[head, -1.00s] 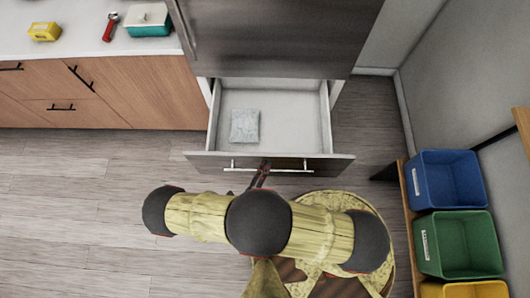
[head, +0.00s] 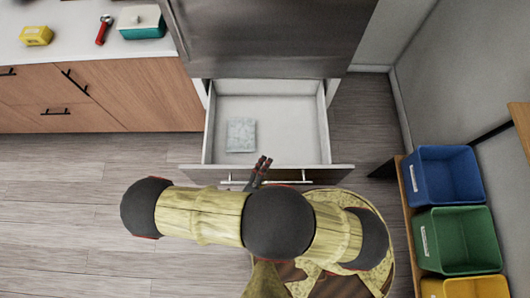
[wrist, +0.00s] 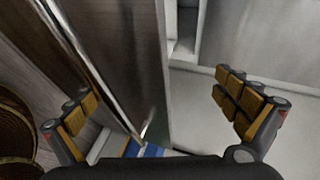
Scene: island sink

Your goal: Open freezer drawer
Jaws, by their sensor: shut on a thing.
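The freezer drawer (head: 290,150) is pulled out below the closed steel door (head: 270,40). Its white inside shows in the head view, with a pale packet (head: 241,135) at the left. The bar handle (head: 300,182) runs along the drawer front (head: 325,172). My gripper (head: 264,163) is at the top edge of the front, left of its middle. In the wrist view my gripper (wrist: 160,112) has one finger on the handle side and one on the inner side, with the drawer front (wrist: 140,60) between them. Their exact contact is hard to see.
Blue (head: 445,175), green (head: 457,238) and yellow (head: 465,290) bins stand on a rack at the right. Wooden cabinets (head: 110,95) and a counter (head: 70,45) with small items are at the left. The floor (head: 80,220) at the left is clear.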

